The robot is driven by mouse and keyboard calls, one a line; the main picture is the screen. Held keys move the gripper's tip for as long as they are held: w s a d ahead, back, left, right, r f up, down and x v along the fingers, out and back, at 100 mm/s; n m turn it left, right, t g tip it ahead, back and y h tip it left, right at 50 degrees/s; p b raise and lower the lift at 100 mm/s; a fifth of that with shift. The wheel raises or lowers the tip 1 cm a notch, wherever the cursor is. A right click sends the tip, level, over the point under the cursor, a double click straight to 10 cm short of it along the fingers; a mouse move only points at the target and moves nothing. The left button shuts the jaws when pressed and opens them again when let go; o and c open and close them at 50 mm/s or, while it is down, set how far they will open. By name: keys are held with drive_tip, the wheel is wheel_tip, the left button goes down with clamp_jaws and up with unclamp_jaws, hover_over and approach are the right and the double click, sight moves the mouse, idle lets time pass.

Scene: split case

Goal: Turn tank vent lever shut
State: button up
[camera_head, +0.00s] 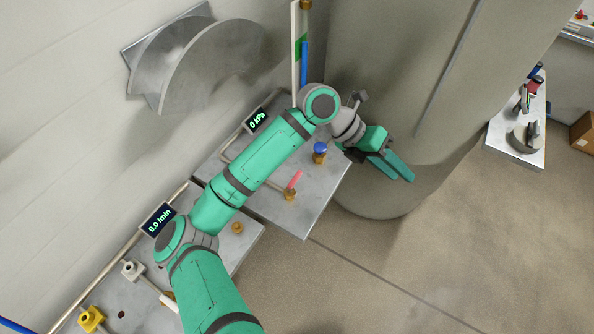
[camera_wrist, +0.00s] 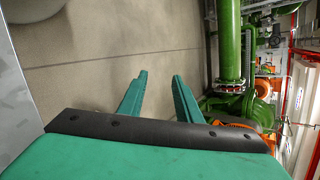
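A red lever (camera_head: 295,180) on a brass valve stands on the grey metal bench (camera_head: 306,216) in the head view. A blue round knob (camera_head: 320,147) on another brass valve stands just behind it. I cannot tell from labels which of these is the tank vent. My gripper (camera_head: 403,178) is to the right of both, past the bench's right edge and in front of the large grey tank (camera_head: 385,75). In the wrist view my gripper (camera_wrist: 160,77) has two teal fingers apart with nothing between them. No valve shows in the wrist view.
A display reading 0 kPa (camera_head: 258,119) and a level tube with blue fill (camera_head: 304,62) stand at the back. A second bench (camera_head: 140,290) with a 0.0 l/min display (camera_head: 157,219) is at lower left. Green pipework (camera_wrist: 230,45) shows in the wrist view.

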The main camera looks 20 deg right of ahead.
drive_tip(key=w+a+f+n+t+y, duration=0.1)
drive_tip(key=w+a+f+t+y, duration=0.35)
drive_tip(key=w+a, duration=0.5)
drive_tip(key=n+t+y, duration=0.1)
drive_tip(key=t+y, duration=0.1)
drive_tip(key=y, duration=0.2)
hover_over(296, 176)
wheel_tip(296, 176, down, 10)
drive_tip(key=shift+d+r, duration=0.15)
clamp_jaws()
